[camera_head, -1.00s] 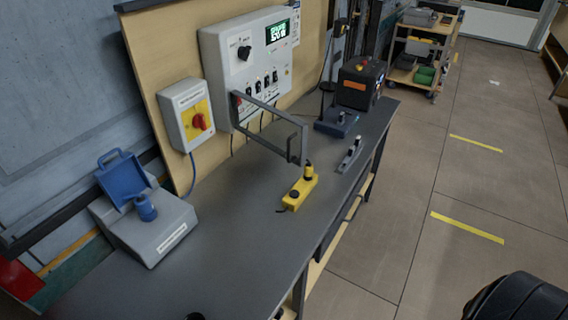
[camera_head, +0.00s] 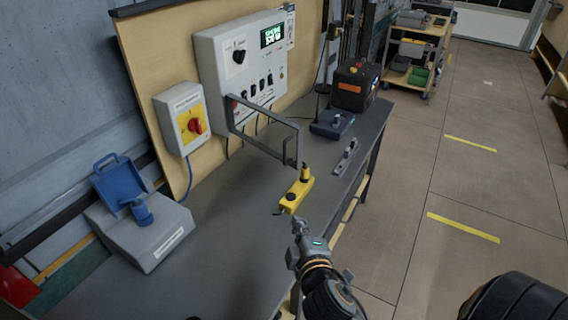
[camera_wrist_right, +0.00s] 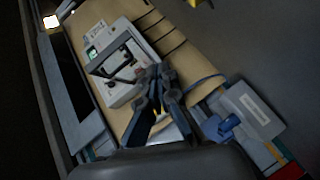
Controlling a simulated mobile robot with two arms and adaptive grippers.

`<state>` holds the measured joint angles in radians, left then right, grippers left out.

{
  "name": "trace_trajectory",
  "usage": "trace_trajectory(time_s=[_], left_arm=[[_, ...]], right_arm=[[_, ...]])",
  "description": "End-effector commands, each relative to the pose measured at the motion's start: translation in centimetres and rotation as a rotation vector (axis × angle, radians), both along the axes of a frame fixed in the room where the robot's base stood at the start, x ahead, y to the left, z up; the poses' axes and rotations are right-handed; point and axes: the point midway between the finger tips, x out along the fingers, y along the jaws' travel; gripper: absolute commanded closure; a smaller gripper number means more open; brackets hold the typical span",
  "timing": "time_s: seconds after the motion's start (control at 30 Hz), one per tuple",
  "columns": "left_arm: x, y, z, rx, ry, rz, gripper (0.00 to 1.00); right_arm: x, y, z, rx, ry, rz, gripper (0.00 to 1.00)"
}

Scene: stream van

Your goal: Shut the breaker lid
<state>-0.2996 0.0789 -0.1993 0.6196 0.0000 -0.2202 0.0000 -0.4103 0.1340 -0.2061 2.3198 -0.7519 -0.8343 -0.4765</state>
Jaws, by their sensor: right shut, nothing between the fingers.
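The breaker lid (camera_head: 290,152) is a dark grey frame with a see-through middle. It stands open, sticking out from the white breaker panel (camera_head: 216,62) over the bench. Switches on the panel front are uncovered. My right gripper (camera_head: 299,224) is shut and empty. In the head view it shows at the bench's front edge, below the lid and apart from it. The wrist view shows its closed fingers (camera_wrist_right: 158,75), with the panel (camera_wrist_right: 118,93) and the dark lid frame beyond them. My left gripper is not in view.
A yellow control box (camera_head: 295,195) lies on the bench (camera_head: 215,240) between gripper and lid. A rotary switch box (camera_head: 183,118) is on the board left of the panel. A grey unit with a blue flap (camera_head: 140,235) stands at left. Other devices stand beyond the lid.

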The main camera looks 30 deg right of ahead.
Motion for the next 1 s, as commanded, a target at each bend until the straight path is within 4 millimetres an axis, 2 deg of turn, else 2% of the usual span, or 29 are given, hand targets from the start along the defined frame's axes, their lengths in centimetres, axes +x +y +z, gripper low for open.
trace_trajectory(time_s=[0.03,0.1,0.27,0.47,0.87,1.0], left_arm=[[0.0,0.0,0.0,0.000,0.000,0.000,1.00],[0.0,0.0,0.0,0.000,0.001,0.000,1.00],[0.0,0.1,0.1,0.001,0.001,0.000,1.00],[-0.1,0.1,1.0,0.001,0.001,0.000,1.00],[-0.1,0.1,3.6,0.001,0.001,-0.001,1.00],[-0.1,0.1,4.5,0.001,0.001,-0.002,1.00]], right_arm=[[0.8,0.4,1.8,-0.093,-0.053,0.035,1.00],[1.6,0.9,3.8,-0.210,-0.109,0.073,1.00],[2.4,1.8,6.1,-0.353,-0.173,0.118,1.00],[4.3,1.5,6.6,-0.373,-0.180,0.123,1.00],[12.3,-0.7,6.5,-0.369,-0.178,0.121,1.00],[13.2,-2.6,6.4,-0.369,-0.175,0.120,1.00]])
